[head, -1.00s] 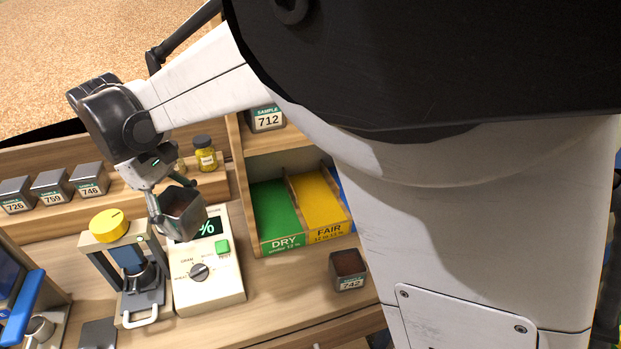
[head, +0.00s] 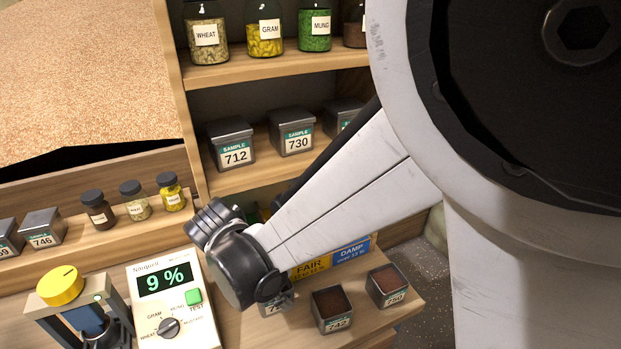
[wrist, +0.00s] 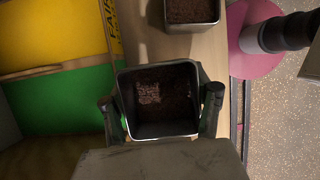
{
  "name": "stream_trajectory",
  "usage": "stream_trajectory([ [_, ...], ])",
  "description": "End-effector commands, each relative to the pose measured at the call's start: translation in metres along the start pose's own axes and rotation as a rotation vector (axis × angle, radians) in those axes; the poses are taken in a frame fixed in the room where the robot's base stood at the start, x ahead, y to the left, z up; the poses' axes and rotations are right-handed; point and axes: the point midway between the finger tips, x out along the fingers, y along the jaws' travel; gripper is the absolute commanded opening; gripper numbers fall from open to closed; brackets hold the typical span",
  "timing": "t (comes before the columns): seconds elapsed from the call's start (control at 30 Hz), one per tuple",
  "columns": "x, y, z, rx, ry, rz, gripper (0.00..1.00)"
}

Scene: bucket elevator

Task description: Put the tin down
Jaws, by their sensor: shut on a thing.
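The held tin (wrist: 160,98) is an open square dark grey tin with dark grain inside. It is upright between the two fingers of my gripper (wrist: 161,116), which is shut on it. In the head view my wrist covers most of this tin (head: 277,308); only its lower part with a partly readable label shows, just left of tin 742 (head: 332,308). It is close to the wooden bench top, but I cannot tell whether it touches. In the wrist view the green bin (wrist: 65,100) and yellow bin (wrist: 50,35) lie to its left.
Another open tin (head: 388,287) stands right of tin 742, near the bench edge. The tester (head: 170,300) reads 9 %. Closed sample tins 712 (head: 231,145) and 730 (head: 292,132) stand on the shelf. The FAIR and DAMP bin labels show behind my wrist.

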Motion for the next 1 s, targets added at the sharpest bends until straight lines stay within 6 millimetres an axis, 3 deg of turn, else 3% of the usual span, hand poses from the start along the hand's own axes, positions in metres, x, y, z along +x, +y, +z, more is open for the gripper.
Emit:
stream_trajectory([
  [0.13,0.023,0.0,-0.009,0.0,0.0,0.0,0.28],
  [0.57,0.065,0.0,-0.027,0.002,0.0,-0.001,0.28],
  [1.0,0.07,0.0,-0.029,0.003,0.001,-0.002,0.28],
])
